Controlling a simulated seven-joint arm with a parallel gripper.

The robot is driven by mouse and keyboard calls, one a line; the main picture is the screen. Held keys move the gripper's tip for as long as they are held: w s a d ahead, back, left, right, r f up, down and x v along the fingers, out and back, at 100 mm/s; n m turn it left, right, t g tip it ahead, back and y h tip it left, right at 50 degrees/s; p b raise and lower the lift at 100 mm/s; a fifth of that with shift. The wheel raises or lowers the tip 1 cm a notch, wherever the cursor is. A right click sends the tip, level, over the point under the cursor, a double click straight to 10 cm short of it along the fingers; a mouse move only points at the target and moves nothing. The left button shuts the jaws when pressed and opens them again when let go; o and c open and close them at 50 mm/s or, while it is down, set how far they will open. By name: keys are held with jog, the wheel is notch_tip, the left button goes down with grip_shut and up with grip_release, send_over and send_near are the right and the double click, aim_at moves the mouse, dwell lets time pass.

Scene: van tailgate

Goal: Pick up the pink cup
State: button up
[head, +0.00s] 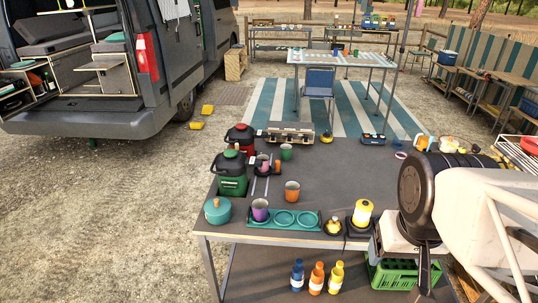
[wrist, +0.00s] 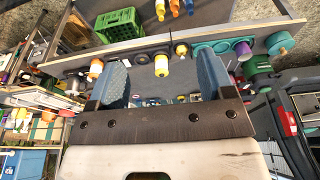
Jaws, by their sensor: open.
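No cup shows a clear pink. The nearest in colour is a purple-magenta cup (head: 260,209), upright at the left end of a teal tray (head: 308,228) with round recesses. It also shows small in the wrist view (wrist: 243,49), where the picture is turned over. A dim mauve-looking cup (head: 263,160) stands farther back; its colour is hard to tell. My gripper (wrist: 162,62) is open, with blue-padded fingers and nothing between them. It is above the table, well apart from these cups. In the head view I cannot make out its fingers.
An orange cup (head: 292,192) and a green cup (head: 286,152) stand nearby. A teal pot (head: 217,210) and green cooker (head: 232,174) are left of the tray. A yellow lantern (head: 362,213) is right of it. The table's middle is clear.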

jog(key=shift+o, duration=1.3)
jog(key=w+a+f+m+y, duration=0.1)
jog(key=w+a+m+y, duration=0.3)
jog(key=w, duration=0.7)
jog(key=w+a+f+m+g+y, duration=0.1)
jog(key=w+a+m, duration=0.2)
jog(key=w+a, duration=0.55)
jog(key=w+a+f+m+y, duration=0.1)
jog(key=w+a+m+y, duration=0.2)
jog(key=w, duration=1.1)
jog(key=w+a+f+m+t+y, duration=0.2)
jog(key=w+f+m, duration=0.4)
jog(key=w+f, duration=0.3)
jog(key=w+a+f+m+t+y, duration=0.1)
jog(key=w+a+f+m, duration=0.3)
jog(key=w+f, duration=0.5)
jog(key=w+m+y, duration=0.1)
jog(key=w+m, duration=0.1)
jog(key=w, duration=0.6)
jog(key=shift+w+a+t+y, duration=0.25)
jog(key=shift+t+y, duration=0.15)
jog(key=shift+f, duration=0.1)
